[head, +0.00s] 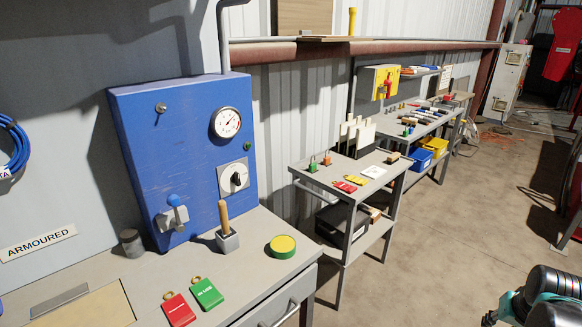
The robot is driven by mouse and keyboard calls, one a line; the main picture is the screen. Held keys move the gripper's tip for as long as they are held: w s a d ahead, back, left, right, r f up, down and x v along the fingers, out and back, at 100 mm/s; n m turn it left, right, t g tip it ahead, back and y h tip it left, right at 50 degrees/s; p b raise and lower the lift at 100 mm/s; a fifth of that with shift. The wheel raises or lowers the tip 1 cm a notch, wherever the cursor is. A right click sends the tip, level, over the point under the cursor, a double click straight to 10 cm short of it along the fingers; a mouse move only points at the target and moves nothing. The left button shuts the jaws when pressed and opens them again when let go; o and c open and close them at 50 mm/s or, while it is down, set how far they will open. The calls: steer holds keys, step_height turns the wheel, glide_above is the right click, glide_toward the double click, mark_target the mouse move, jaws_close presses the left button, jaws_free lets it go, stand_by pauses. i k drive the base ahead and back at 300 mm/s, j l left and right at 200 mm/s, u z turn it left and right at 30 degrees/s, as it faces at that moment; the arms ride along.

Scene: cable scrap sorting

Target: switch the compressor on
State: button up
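A blue panel box (165,130) stands on the grey workbench against the wall at left. It has a round white gauge (227,122), a small green button (247,146) and a black rotary knob (235,179) on a pale square plate. A light line on the knob points to the upper right; its plate's markings are too small to read. A grey lever with a blue knob (173,201) is low on the box's left side. Part of my arm shows at the lower right, far from the box. My gripper's fingers cannot be made out.
On the bench are a wooden-handled tool in a grey block (227,240), a yellow-green disc (283,246), red (178,309) and green (206,293) tags and a grey cylinder (131,242). A grey cart (335,188) stands to the right; the floor (455,240) beyond is clear.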

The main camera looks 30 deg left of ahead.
mark_target(235, 177)
steer(key=i+l+u, duration=0.1)
steer(key=i, duration=0.6)
steer(key=i+u, duration=0.2)
steer(key=u, duration=0.25)
steer(key=i+l+u, duration=0.2)
steer(key=u, duration=0.3)
steer(key=i+l+u, duration=0.2)
steer(key=u, duration=0.25)
steer(key=i+l+u, duration=0.15)
steer(key=u, duration=0.3)
steer(key=l+u, duration=0.45)
steer(key=i+l+u, duration=0.1)
steer(key=l+u, duration=0.2)
steer(key=u, duration=0.2)
steer(key=l+u, duration=0.45)
steer(key=j, duration=0.1)
